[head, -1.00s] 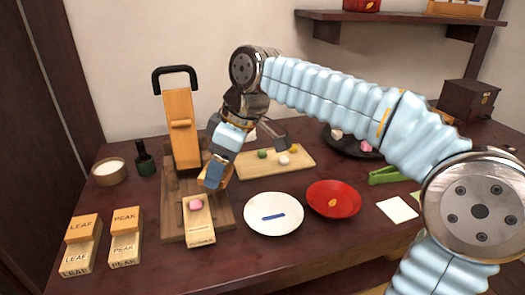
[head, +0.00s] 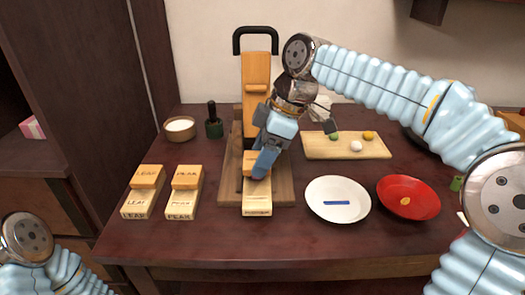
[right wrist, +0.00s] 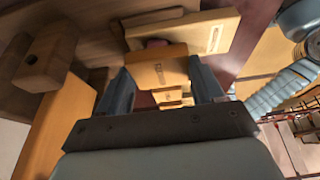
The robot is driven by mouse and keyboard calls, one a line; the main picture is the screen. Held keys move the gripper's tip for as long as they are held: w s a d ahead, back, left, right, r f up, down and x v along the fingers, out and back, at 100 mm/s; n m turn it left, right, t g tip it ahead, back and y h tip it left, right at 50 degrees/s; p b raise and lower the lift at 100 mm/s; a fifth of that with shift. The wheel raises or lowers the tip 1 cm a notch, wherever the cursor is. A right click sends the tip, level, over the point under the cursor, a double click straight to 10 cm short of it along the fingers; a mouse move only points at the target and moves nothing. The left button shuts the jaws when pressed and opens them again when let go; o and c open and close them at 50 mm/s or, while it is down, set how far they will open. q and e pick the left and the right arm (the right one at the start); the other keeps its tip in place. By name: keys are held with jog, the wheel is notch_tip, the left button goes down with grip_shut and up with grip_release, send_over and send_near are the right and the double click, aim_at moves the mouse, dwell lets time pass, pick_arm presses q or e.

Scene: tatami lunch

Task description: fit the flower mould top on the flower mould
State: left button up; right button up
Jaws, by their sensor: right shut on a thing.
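The flower mould (head: 257,200) is a pale wooden block lying on a brown wooden board in the head view. It also shows in the right wrist view (right wrist: 205,38). My right gripper (head: 262,168) is over the far part of the mould. It is shut on the orange flower mould top (right wrist: 158,68), which sits between both fingers in the right wrist view. My left gripper is out of view.
A press with a black handle (head: 265,38) stands behind the mould. LEAF (head: 141,195) and PEAK (head: 184,195) moulds stand left. A white plate (head: 337,212) and red plate (head: 408,205) lie right. A tray (head: 318,146) with coloured balls is behind them.

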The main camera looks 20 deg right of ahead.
jog(key=shift+f+b, duration=0.55)
jog(key=shift+f, duration=0.1)
dwell(0.6)
jog(key=o, duration=1.1)
jog(key=shift+r, duration=0.25)
jog(key=p+v, duration=0.3)
jog(key=v, duration=1)
jog(key=shift+d, duration=0.2)
jog(key=shift+s, duration=0.1)
